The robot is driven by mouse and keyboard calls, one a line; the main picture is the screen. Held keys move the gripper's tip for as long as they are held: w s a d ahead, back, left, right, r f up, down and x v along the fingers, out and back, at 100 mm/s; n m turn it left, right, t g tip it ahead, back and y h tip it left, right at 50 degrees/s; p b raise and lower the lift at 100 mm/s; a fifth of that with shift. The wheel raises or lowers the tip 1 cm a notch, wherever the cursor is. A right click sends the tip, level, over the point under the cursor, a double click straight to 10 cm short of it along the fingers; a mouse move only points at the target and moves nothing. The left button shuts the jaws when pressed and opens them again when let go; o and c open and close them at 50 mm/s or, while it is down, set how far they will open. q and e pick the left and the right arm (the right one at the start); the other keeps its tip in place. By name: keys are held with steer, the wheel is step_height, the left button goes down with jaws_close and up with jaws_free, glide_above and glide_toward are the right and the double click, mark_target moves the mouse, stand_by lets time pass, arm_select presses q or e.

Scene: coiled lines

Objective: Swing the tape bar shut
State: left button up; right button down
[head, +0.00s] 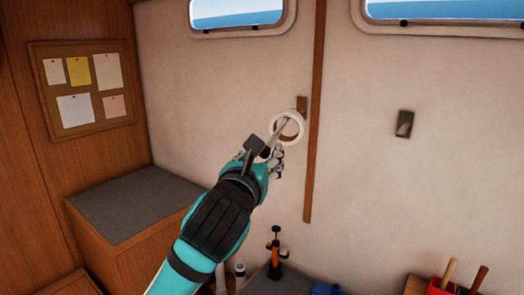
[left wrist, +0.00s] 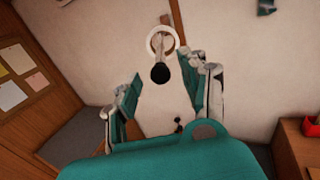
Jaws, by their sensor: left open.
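The white tape roll (head: 274,127) hangs on a pale bar (head: 284,129) that sticks out from the wall by a wooden block (head: 301,103). In the left wrist view the roll (left wrist: 149,45) shows as a ring ahead, and the bar ends in a black knob (left wrist: 160,73). My left gripper (head: 266,158) is at the near end of the bar, its fingers partly hiding it. In the left wrist view its open fingers (left wrist: 168,92) stand on either side of the knob's line. I cannot tell whether they touch it. My right gripper is not in view.
A wooden strip (head: 314,150) runs down the wall just right of the roll. A grey-topped cabinet (head: 135,203) and a cork board (head: 85,125) are at left. A small dark wall fitting (head: 404,124) and a red tool box (head: 440,288) are at right.

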arm_select(q)
steer(key=shift+w+d, duration=0.1)
steer(key=shift+w, duration=0.25)
jaws_close()
